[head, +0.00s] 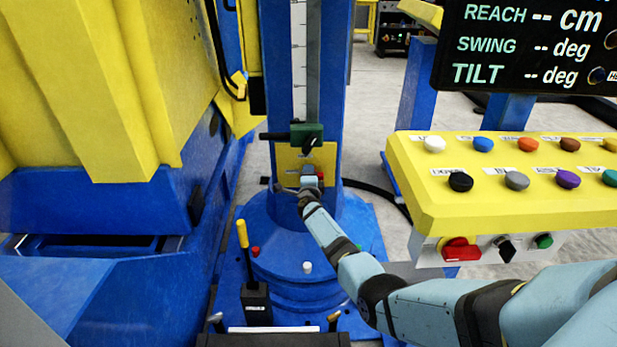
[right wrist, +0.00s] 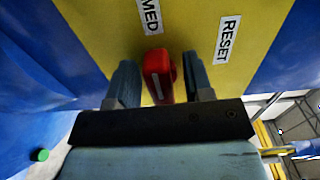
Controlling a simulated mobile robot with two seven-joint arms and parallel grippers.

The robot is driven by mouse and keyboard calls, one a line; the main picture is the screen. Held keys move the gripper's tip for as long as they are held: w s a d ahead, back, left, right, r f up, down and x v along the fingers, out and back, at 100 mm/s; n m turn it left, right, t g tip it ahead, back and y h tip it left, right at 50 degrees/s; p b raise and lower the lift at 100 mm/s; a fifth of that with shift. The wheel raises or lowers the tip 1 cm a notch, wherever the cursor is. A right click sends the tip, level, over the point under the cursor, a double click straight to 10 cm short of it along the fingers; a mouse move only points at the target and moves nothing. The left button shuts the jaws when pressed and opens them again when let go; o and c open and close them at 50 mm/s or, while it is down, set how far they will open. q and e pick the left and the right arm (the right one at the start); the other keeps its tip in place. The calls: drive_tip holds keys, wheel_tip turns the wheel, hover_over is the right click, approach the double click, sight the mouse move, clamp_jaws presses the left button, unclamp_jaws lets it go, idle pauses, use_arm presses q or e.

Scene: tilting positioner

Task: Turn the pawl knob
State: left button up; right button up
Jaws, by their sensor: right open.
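A red knob (right wrist: 158,74) with a pale line on it sits on a yellow plate (right wrist: 100,30) in the right wrist view. The labels "MED", cut off by the frame edge, and "RESET" are beside it. My right gripper (right wrist: 158,80) is open, with one finger on each side of the knob; small gaps show between fingers and knob. In the head view my right gripper (head: 311,183) is at the yellow plate on the blue column, and only a bit of the red knob (head: 321,175) shows beside it. My left gripper is not in view.
A dark green block (head: 307,134) with a black handle is just above the plate. A yellow-handled lever (head: 242,234) stands at the lower left. A yellow button console (head: 500,190) is at the right, below a display (head: 530,45). A big blue and yellow machine fills the left.

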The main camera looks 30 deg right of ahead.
drive_tip(key=shift+s+a, duration=0.15)
drive_tip(key=shift+s, duration=0.1)
use_arm(q)
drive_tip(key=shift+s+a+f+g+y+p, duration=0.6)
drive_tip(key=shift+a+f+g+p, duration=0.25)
drive_tip(key=shift+p, duration=1.5)
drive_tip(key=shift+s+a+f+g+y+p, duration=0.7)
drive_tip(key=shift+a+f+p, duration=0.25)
drive_tip(key=shift+p, duration=1.4)
use_arm(e)
drive_tip(key=v, duration=1.3)
drive_tip(key=shift+s, duration=0.15)
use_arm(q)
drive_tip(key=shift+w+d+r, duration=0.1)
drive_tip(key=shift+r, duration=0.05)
